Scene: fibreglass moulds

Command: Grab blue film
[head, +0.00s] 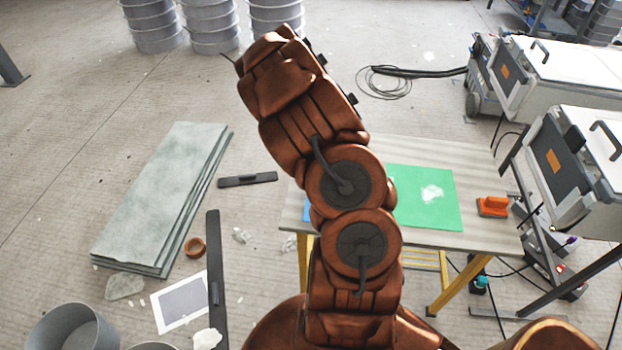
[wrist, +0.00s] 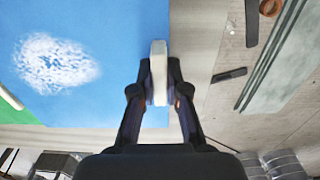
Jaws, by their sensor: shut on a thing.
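The blue film (wrist: 95,25) lies flat on the table in the wrist view, with a white patch on it. In the head view only a small blue sliver (head: 306,211) shows left of my arm; the rest is hidden behind it. My gripper (wrist: 160,85) is at the film's right edge in the wrist view. It is shut on a narrow pale piece (wrist: 158,70) between its fingertips. I cannot tell whether this piece is joined to the film. The gripper is hidden in the head view.
A green sheet (head: 412,210) with a white patch lies on the table (head: 480,238), with an orange item (head: 492,207) to its right. Stacked grey-green boards (head: 165,190) lie on the floor at left. Machines (head: 570,155) stand close at right.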

